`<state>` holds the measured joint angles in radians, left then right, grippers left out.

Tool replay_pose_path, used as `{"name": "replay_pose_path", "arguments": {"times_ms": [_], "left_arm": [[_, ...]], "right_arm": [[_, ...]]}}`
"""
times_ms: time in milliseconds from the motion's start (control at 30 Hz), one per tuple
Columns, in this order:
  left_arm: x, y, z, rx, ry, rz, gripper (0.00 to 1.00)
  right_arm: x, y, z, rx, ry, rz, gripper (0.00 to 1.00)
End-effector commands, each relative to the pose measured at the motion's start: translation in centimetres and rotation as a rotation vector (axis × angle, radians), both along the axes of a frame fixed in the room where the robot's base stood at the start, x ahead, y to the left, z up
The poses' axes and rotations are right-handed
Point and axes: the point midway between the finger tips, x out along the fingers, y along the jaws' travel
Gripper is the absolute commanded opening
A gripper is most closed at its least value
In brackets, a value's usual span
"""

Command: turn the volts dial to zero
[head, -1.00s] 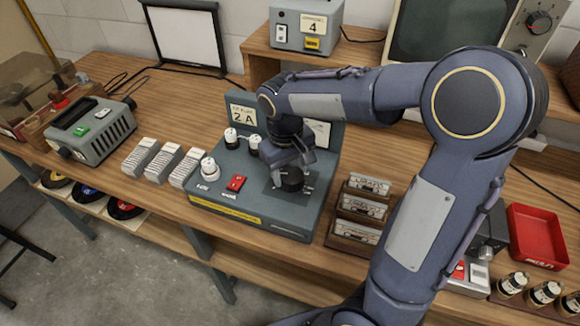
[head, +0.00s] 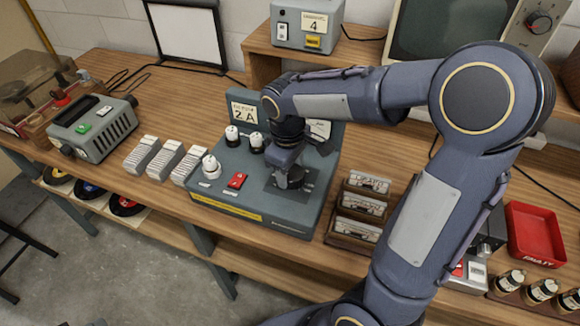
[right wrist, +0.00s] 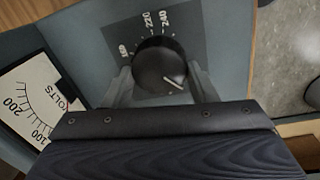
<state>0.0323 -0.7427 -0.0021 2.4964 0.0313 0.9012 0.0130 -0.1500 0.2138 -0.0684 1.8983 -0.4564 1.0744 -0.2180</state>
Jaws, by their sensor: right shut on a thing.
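The volts dial is a round black knob (right wrist: 160,66) with a pale pointer line, on a dark plate with printed numbers such as 220 and 240. In the right wrist view its pointer aims to the lower right, away from those numbers. My right gripper (right wrist: 158,84) has its fingers on both sides of the knob, shut on it. In the head view the right gripper (head: 290,178) is at the grey panel unit (head: 225,196), and the knob is partly hidden. A voltmeter (right wrist: 38,100) marked VOLTS is partly in view; its needle is not clear.
A red switch (head: 237,180) and white-topped posts (head: 210,164) sit on the panel left of the gripper. A cassette rack (head: 358,208) stands close on the right. A red tray (head: 535,236) lies farther right.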

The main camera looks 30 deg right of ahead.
Motion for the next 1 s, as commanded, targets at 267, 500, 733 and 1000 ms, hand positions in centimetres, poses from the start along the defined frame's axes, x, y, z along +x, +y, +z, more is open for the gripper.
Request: {"name": "replay_pose_path", "arguments": {"times_ms": [267,500,733,1000], "left_arm": [[0.0,0.0,0.0,0.0,0.0,0.0,0.36],[0.0,0.0,0.0,0.0,0.0,0.0,0.36],[0.0,0.0,0.0,0.0,0.0,0.0,0.36],[0.0,0.0,0.1,0.0,0.0,0.0,0.36]], "right_arm": [[0.1,0.0,0.1,-0.002,-0.003,0.005,0.29],[0.0,0.0,0.0,-0.001,-0.002,0.003,0.74],[0.0,0.0,0.2,0.0,-0.001,0.002,0.74],[0.0,0.2,3.9,-0.001,-0.007,0.003,0.74]]}}
